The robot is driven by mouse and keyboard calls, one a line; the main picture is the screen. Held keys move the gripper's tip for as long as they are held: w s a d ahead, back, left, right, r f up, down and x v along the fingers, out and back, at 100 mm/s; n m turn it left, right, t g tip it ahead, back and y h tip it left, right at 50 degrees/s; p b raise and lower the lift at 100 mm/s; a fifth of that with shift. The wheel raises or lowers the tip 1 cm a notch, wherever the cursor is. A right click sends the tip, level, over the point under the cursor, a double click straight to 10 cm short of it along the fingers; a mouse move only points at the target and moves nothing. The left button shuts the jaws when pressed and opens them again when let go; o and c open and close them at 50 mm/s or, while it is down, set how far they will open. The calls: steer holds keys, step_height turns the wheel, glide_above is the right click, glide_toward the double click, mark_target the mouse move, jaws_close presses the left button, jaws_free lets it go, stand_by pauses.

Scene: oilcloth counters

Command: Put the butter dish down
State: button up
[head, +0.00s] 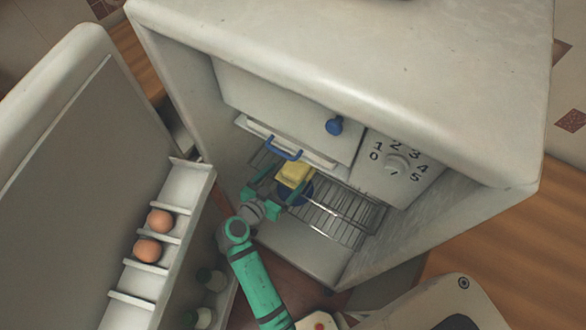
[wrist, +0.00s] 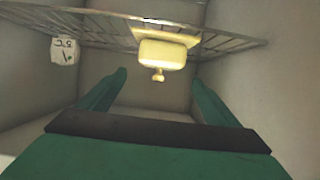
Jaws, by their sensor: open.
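The butter dish is a yellow block-shaped dish (head: 295,174) inside the open fridge, at the wire shelf (head: 345,216). In the wrist view the dish (wrist: 163,53) shows a small knob and sits against the wire shelf (wrist: 100,30); that picture looks upside down. My gripper (head: 265,188) is inside the fridge, just left of the dish in the head view. In the wrist view its two green fingers (wrist: 158,78) are spread apart with nothing held between them. The dish lies beyond the fingertips, apart from them.
A dark blue round thing (head: 296,194) shows below the dish. A small white box (wrist: 64,50) is inside.

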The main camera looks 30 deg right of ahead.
steer(key=s+a+f+n+t+y, duration=0.5)
steer(key=s+a+n+y, duration=0.4)
steer(key=s+a, duration=0.6)
steer(key=s+a+r+n+t+y, duration=0.3)
steer(key=s+r, duration=1.1)
steer(key=shift+r, duration=0.35)
